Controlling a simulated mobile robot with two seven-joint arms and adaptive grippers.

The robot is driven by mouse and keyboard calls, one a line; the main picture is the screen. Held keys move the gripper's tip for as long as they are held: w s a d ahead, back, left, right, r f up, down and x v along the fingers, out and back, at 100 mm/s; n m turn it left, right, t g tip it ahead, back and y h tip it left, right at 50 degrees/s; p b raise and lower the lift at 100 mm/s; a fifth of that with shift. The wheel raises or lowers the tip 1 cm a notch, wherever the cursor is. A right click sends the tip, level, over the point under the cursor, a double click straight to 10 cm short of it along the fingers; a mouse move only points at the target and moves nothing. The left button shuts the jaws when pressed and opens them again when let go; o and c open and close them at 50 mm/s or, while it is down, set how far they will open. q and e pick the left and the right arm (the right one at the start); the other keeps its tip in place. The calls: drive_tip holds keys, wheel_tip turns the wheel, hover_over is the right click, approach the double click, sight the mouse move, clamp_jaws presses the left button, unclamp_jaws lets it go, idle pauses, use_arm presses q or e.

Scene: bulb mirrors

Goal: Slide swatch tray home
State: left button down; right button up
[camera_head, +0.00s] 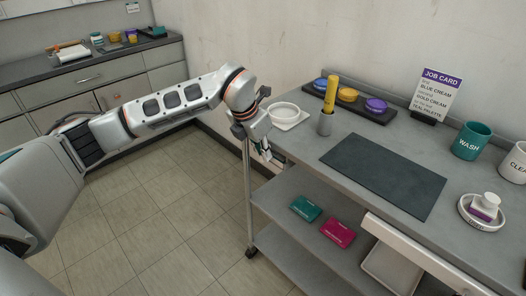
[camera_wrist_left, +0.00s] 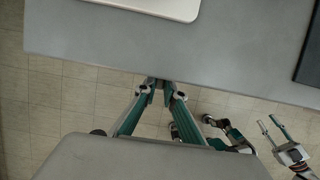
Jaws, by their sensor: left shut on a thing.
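My left gripper (camera_head: 264,153) is at the left end of the grey cart (camera_head: 300,163), just below the edge of its top. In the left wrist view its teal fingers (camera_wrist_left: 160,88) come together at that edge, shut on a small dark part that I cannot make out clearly. I cannot tell which thing is the swatch tray. A long white front (camera_head: 425,252) stands out along the cart's near side. My right gripper (camera_wrist_left: 268,121) shows at the lower right of the left wrist view, open and empty, away from the cart.
A white dish (camera_head: 291,116), a yellow stick in a grey cup (camera_head: 325,124), a dark mat (camera_head: 384,174), a WASH cup (camera_head: 471,141) and a job card (camera_head: 435,94) stand on top. Teal (camera_head: 306,208) and magenta (camera_head: 338,232) palettes lie on the lower shelf. Floor at left is clear.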

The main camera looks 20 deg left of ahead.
drive_tip(key=shift+w+r, duration=0.1)
drive_tip(key=shift+r, duration=0.15)
idle(0.5)
use_arm(q)
drive_tip(key=c, duration=2)
unclamp_jaws()
drive_tip(key=shift+c, duration=0.2)
drive_tip(key=shift+o, duration=0.4)
drive_tip(key=shift+f, duration=0.1)
